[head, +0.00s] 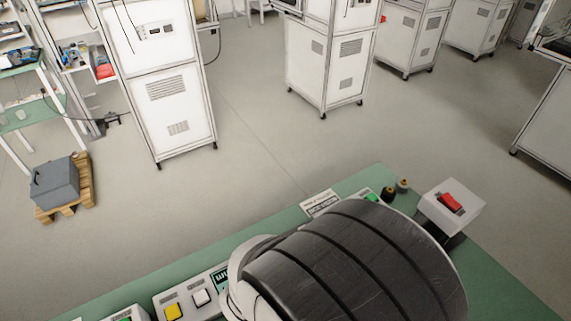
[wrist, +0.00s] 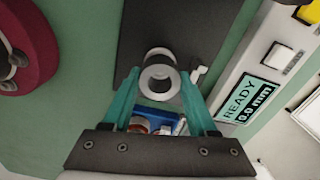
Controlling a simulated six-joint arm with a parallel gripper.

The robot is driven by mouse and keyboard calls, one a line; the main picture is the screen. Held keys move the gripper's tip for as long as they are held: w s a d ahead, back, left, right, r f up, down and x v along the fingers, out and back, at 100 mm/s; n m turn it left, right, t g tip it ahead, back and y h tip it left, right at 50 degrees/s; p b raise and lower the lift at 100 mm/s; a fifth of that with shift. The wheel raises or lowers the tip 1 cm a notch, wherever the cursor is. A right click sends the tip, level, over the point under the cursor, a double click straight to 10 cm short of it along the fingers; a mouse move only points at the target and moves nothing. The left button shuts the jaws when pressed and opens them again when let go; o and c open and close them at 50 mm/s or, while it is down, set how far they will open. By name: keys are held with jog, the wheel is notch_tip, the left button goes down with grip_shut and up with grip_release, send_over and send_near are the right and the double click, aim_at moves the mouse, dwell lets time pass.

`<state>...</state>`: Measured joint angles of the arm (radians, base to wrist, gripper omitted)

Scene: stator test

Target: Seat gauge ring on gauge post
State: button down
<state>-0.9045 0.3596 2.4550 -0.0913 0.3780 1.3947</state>
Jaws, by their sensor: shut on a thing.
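In the wrist view, my gripper (wrist: 160,77) has its two teal fingers closed on a pale grey ring (wrist: 160,96). The ring's round hole faces the camera. A short pale cylindrical part (wrist: 159,53), which may be the gauge post, shows just beyond the ring over a dark plate (wrist: 200,22). The ring covers most of that part, so I cannot tell whether the two touch or line up. The head view shows neither the ring nor my gripper.
A blue tray (wrist: 155,114) with small parts lies between my fingers in the picture. A gauge display (wrist: 247,99) reads READY 0.0 mm, at right. A dark red round part (wrist: 40,50) is at left. In the head view, a red-switch box (head: 452,206) stands on the green bench (head: 495,270).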

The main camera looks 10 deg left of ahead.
jog(key=shift+f, duration=0.15)
jog(key=shift+f, duration=0.4)
jog(key=shift+c, duration=0.6)
grip_release()
notch_tip(320, 180, up, 16)
jog(key=shift+f, duration=0.1)
